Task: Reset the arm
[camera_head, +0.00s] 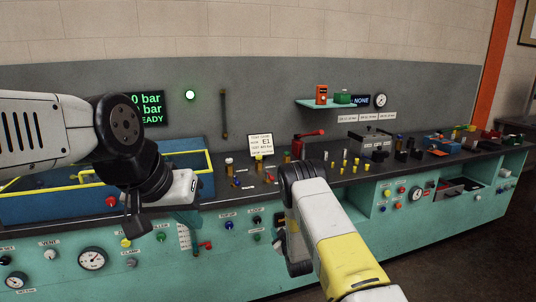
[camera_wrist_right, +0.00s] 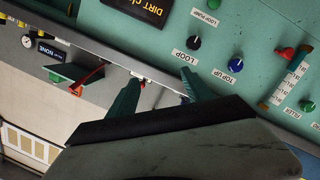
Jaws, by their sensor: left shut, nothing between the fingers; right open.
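My left gripper (camera_head: 189,222) hangs at the front edge of the bench in the head view, its teal fingers together with nothing between them. Its dark wrist covers part of the blue tray. My right arm (camera_head: 335,245) comes in from the lower right and bends down in front of the teal cabinet. In the head view its gripper is mostly hidden behind the forearm. In the right wrist view my right gripper (camera_wrist_right: 161,76) has its two teal fingers apart and nothing between them, close to the cabinet front.
A blue tray with a yellow rim (camera_head: 208,166) stands on the dark bench top at left. Small fittings and a red-handled tool (camera_head: 308,136) stand behind my right arm. Knobs and gauges (camera_head: 92,259) stick out of the cabinet front. Open floor (camera_head: 470,255) lies at lower right.

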